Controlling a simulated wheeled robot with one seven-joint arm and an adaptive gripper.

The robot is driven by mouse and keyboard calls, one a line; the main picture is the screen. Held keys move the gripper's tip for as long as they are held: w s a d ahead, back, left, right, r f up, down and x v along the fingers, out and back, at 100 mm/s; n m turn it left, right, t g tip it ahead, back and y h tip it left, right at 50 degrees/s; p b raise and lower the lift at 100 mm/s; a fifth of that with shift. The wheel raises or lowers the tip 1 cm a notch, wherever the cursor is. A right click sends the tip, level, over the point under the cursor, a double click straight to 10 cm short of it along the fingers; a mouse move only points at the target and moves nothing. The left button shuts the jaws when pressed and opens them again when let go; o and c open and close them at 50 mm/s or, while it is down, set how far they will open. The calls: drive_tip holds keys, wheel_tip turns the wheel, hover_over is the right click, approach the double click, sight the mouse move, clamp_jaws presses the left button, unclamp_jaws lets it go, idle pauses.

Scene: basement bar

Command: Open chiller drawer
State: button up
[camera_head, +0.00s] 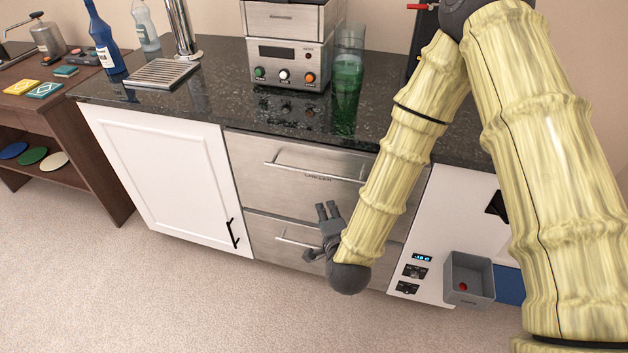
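The chiller drawer (290,183) is the upper of two steel drawer fronts under the dark counter. It bears small lettering that looks like "CHILLER" and a long bar handle (315,167). It looks shut, flush with the cabinet. My gripper (317,231) is low in front of the lower drawer, below the chiller handle and near the right end of the lower handle. Its dark fingers look spread apart, with nothing seen between them. My arm hides the right part of both drawers.
The lower steel drawer (268,228) has its own bar handle (290,241). A white cabinet door (165,170) stands left. A white panel with a display (422,258) and a grey bin (468,278) are right. The carpet (180,310) in front is clear.

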sight(314, 172)
wheel_tip(314, 172, up, 5)
drive_tip(key=w+a+m+t, duration=0.2)
drive_tip(key=w+m, duration=0.1)
drive_tip(key=x, duration=1)
drive_tip(key=shift+w+a+p, duration=0.1)
drive_tip(key=shift+w+p, duration=0.05)
drive_tip(key=shift+p, duration=0.2)
clamp_jaws()
